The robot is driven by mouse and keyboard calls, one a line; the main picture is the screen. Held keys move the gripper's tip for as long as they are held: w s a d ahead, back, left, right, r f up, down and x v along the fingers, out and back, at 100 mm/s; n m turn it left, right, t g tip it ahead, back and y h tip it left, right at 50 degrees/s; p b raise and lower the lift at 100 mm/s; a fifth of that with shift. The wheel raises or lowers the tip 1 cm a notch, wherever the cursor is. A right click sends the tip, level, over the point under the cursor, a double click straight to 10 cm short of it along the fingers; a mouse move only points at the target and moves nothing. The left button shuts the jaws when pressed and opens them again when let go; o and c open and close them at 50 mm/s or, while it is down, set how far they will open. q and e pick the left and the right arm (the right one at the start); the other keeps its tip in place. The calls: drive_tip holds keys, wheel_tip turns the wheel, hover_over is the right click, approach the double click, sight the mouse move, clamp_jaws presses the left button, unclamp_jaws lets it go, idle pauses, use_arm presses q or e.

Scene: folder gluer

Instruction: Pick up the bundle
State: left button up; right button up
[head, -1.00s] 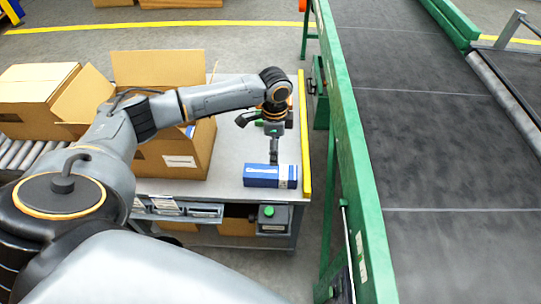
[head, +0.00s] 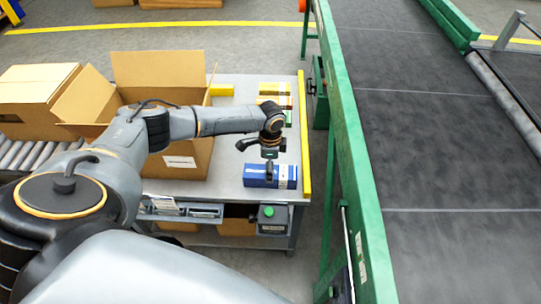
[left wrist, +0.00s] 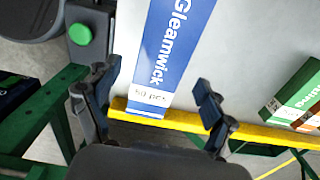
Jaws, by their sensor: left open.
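The bundle, a blue and white block marked Gleamwick, 50 pcs, lies flat on the grey table near its front right corner in the head view (head: 285,177). It also shows in the left wrist view (left wrist: 168,55). My left gripper (head: 268,172) points down over the bundle and hides part of it. In the left wrist view the left gripper (left wrist: 155,78) is open, with one finger on each side of the bundle. I see no grip on it. Whether the fingers are down at the bundle's height I cannot tell. My right gripper is not in view.
A yellow strip (head: 305,140) edges the table's right side; a green machine frame (head: 345,150) stands beyond it. An open carton (head: 185,152) stands left on the table. Other bundles (head: 273,88) lie farther back. A green button box (head: 268,213) hangs at the front.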

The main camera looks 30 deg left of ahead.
use_arm(q)
drive_tip(key=shift+f, duration=0.9)
drive_tip(key=shift+c, duration=0.4)
drive_tip(key=c, duration=1.4)
drive_tip(key=shift+r, duration=0.1)
drive_tip(key=shift+c, duration=0.2)
drive_tip(key=shift+r, duration=0.15)
